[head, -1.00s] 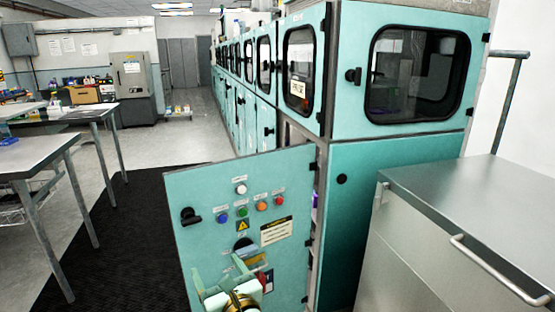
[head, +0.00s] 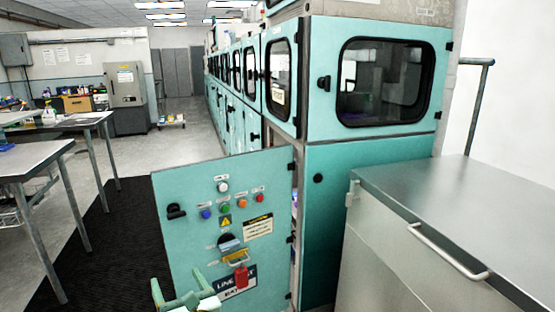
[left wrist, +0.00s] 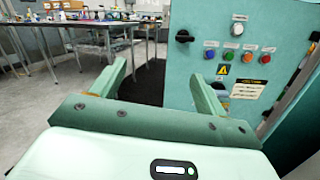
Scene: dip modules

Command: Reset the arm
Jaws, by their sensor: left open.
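My left gripper (head: 180,287) is at the bottom of the head view, in front of the lower part of the open teal panel door (head: 180,245). It is pale green, open, with nothing between its fingers. In the left wrist view the two fingers (left wrist: 158,74) are spread apart, with the dark mat and the door's left edge beyond them. The door carries a black handle (head: 176,211), several coloured buttons, a rotary switch (head: 229,243) and a red padlock-like piece (head: 241,277) to the right of the gripper. My right gripper is not in view.
A steel cabinet (head: 440,190) with a bar handle stands at the right. A row of teal machine cabinets (head: 375,165) runs behind the door. Metal tables (head: 35,158) stand at the left. A dark floor mat (head: 90,240) lies clear between the tables and the door.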

